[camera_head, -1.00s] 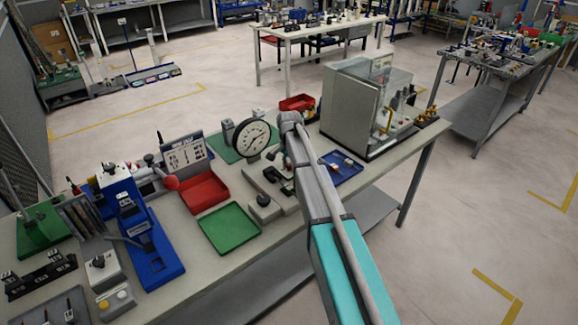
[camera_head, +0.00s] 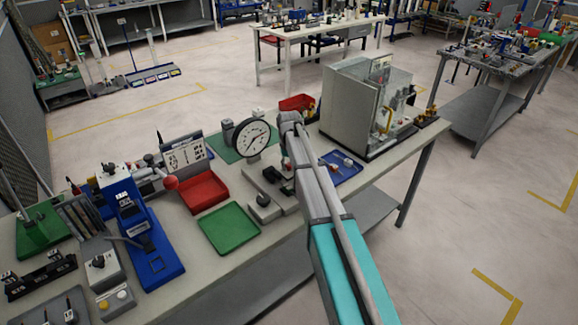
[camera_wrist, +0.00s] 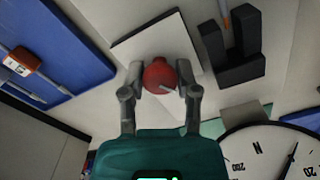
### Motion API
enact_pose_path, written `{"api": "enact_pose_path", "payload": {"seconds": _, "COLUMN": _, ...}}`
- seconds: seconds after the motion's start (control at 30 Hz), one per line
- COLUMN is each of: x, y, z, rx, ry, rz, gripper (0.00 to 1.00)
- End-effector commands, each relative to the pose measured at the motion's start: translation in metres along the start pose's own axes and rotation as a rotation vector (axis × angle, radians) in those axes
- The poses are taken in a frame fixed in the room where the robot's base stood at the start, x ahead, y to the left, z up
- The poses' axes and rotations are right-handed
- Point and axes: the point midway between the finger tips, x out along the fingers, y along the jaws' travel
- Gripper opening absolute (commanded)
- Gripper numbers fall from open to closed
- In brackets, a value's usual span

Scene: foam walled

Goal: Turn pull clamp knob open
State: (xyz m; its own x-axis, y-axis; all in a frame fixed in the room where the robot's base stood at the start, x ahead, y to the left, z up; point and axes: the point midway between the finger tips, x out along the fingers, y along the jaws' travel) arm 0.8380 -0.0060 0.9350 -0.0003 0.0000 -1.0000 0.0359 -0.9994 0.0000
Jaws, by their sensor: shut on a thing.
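The red clamp knob (camera_wrist: 158,76) sits over a pale grey block (camera_wrist: 143,43) in the wrist view. A thin light mark runs across its face. My gripper (camera_wrist: 160,68) has one finger on each side of the knob and is shut on it. In the head view the grey fixture base (camera_head: 287,203) shows on the bench, but my arm covers most of the gripper and knob there.
A round dial gauge (camera_head: 252,138) stands close by and also shows in the wrist view (camera_wrist: 262,152). A black forked part (camera_wrist: 236,70) is right of the knob. A blue tray (camera_head: 341,180) with parts, a green tray (camera_head: 229,229) and a red tray (camera_head: 203,193) lie around.

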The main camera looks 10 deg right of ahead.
Motion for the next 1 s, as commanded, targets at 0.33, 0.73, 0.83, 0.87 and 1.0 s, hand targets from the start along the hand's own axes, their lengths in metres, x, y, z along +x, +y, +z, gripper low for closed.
{"api": "enact_pose_path", "payload": {"seconds": 0.33, "x": -0.0001, "y": -0.0002, "z": -0.0014, "rx": -0.195, "ry": 0.002, "rz": 0.0, "gripper": 0.0}}
{"api": "enact_pose_path", "payload": {"seconds": 0.73, "x": -0.0001, "y": -0.0002, "z": -0.0015, "rx": -0.235, "ry": 0.003, "rz": 0.0, "gripper": 0.0}}
{"api": "enact_pose_path", "payload": {"seconds": 0.83, "x": -0.0001, "y": -0.0002, "z": -0.0016, "rx": -0.235, "ry": 0.003, "rz": 0.0, "gripper": 0.0}}
{"api": "enact_pose_path", "payload": {"seconds": 0.87, "x": -0.0001, "y": -0.0002, "z": -0.0016, "rx": -0.235, "ry": 0.003, "rz": 0.0, "gripper": 0.0}}
{"api": "enact_pose_path", "payload": {"seconds": 1.0, "x": -0.0001, "y": -0.0001, "z": -0.0015, "rx": -0.234, "ry": 0.003, "rz": 0.0, "gripper": 0.59}}
